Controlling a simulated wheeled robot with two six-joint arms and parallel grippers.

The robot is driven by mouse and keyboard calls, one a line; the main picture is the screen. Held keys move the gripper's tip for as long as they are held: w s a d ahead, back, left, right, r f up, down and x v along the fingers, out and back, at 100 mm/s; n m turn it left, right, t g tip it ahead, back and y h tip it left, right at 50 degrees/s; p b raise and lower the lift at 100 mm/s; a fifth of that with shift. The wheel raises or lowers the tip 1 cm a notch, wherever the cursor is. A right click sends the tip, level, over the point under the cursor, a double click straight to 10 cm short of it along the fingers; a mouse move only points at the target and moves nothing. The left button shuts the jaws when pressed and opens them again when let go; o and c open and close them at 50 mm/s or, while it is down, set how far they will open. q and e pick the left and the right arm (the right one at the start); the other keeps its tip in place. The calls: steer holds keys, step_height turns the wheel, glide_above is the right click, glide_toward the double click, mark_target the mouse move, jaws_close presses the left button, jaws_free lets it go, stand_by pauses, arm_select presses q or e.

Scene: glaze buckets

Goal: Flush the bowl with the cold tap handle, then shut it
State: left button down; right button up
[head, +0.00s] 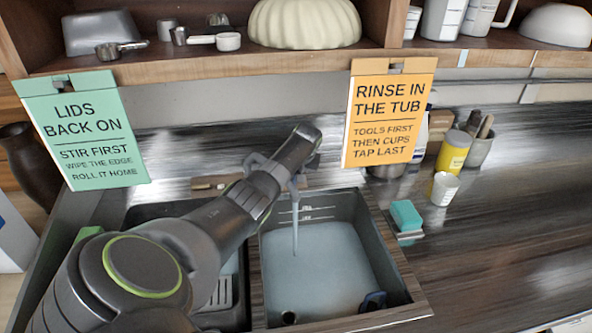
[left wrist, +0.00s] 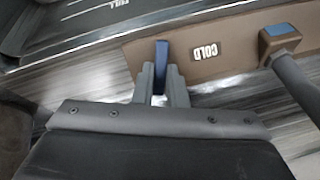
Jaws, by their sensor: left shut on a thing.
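In the left wrist view, my left gripper (left wrist: 160,85) is shut on the blue cold tap handle (left wrist: 161,58), just left of the COLD label (left wrist: 206,51). In the head view, my left arm reaches over the sink to the tap, and its wrist hides the fingertips and the handle. A stream of water (head: 295,235) falls from the spout into the right-hand bowl (head: 392,240), whose lower part looks pale blue-white. My right gripper is not in view.
A dark blue object (head: 374,301) and a dark round spot (head: 288,317) show in the bowl. A teal sponge (head: 405,214) sits by the right rim. A yellow jar (head: 454,152) and white cup (head: 444,188) stand right. Signs hang from the shelf. The right counter is mostly clear.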

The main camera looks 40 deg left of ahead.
arm_select(q)
steer(key=shift+m, duration=0.3)
steer(key=c, duration=1.5)
jaws_free()
steer(key=shift+o, duration=0.2)
steer(key=shift+d+r, duration=0.2)
steer(key=shift+r, duration=0.35)
steer(key=b+v, duration=0.2)
steer(key=v, duration=1.4)
steer(key=shift+d, duration=0.2)
steer(key=shift+r, duration=0.1)
